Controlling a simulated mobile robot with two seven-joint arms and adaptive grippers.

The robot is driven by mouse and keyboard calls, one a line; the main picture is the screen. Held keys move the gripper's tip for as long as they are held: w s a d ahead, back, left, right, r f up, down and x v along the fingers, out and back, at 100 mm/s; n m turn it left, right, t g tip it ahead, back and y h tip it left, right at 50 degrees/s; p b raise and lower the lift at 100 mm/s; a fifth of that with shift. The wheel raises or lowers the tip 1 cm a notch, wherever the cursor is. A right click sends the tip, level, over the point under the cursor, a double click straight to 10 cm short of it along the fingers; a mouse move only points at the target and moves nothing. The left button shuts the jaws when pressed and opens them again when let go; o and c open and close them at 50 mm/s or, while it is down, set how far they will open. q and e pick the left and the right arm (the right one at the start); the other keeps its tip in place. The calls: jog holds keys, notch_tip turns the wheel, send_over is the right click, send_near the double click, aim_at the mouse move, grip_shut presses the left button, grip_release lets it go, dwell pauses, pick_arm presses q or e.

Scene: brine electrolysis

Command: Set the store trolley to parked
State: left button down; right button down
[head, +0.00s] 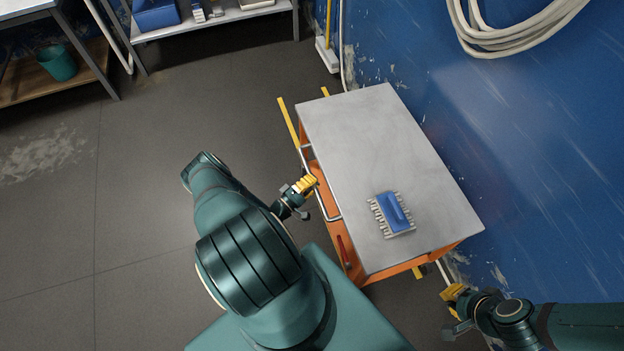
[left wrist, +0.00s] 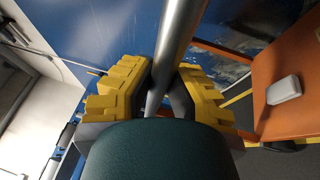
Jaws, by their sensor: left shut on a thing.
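The store trolley (head: 365,140) has a grey top and an orange body and stands close beside the blue wall. A silver handle rail (head: 328,217) runs along its left side. My left gripper (head: 310,184) is at that side, shut on the rail. In the left wrist view the rail (left wrist: 178,40) passes between the yellow finger pads. A red lever-like part (head: 344,252) shows on the same side, nearer me. My right gripper (head: 453,308) is low at the right, apart from the trolley; its opening is unclear.
A blue brush-like block (head: 395,212) lies on the trolley top. Yellow floor strips (head: 288,122) show beside the trolley. A broom (head: 327,52) stands at the back by the wall, near a shelf (head: 215,24). Floor to the left is clear.

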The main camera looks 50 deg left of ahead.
pick_arm(q)
jog(key=shift+d, duration=0.35)
jog(key=shift+s, duration=0.1)
jog(key=c, duration=0.9)
grip_release()
jog(key=shift+s+a+f, duration=0.1)
jog(key=shift+s, duration=0.35)
jog(key=s+f, duration=0.2)
jog(key=s, duration=0.9)
